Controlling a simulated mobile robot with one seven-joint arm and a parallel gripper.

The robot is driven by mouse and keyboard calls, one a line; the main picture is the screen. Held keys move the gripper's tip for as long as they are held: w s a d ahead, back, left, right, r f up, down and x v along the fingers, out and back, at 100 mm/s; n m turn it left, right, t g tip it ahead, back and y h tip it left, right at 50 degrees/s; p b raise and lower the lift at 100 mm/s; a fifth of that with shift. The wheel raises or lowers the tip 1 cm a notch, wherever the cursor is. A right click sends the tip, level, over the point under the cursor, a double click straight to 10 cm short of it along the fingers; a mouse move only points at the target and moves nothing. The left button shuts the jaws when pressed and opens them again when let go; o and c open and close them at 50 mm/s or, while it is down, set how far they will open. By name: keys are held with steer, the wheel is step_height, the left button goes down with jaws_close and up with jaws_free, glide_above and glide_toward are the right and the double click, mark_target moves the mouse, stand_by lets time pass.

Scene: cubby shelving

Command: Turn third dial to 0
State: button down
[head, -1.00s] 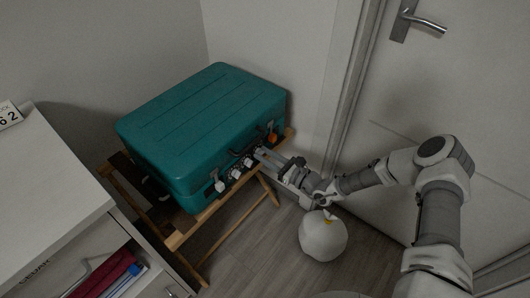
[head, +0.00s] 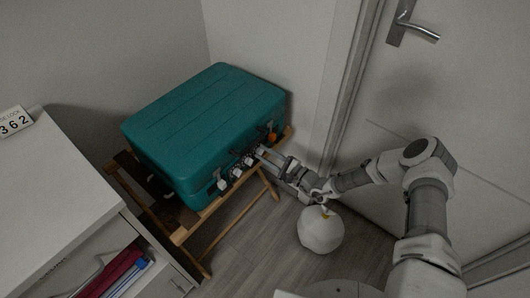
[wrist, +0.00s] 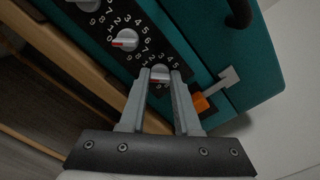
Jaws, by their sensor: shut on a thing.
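A teal suitcase (head: 205,125) lies on a wooden rack with its dial side facing my arm. The wrist view shows a black strip with white dials and printed digits. One dial is cut off at the top (wrist: 88,5). A middle dial (wrist: 125,40) has a red mark towards its left. The dial nearest the orange piece, the third dial (wrist: 159,74), sits between the fingertips of my gripper (wrist: 159,78). My gripper is shut on it, and a red mark shows on its near side. I cannot tell which digit that mark meets.
A grey latch (wrist: 225,82) and an orange piece (wrist: 201,103) are close to the right finger. The wooden rack (head: 225,202) runs below the case. A white round object (head: 320,232) stands under my arm. A white cabinet (head: 60,190) is at left, a door at right.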

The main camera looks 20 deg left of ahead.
steer(key=shift+f, duration=0.1)
stand_by(0.3)
steer(key=c, duration=0.6)
jaws_free()
steer(key=shift+d, duration=0.1)
steer(key=p+v, duration=0.2)
steer(key=v, duration=1.5)
steer(key=shift+s+d+p, duration=0.1)
steer(key=shift+s+p, duration=0.05)
steer(key=shift+p, duration=0.15)
steer(key=shift+n, duration=0.3)
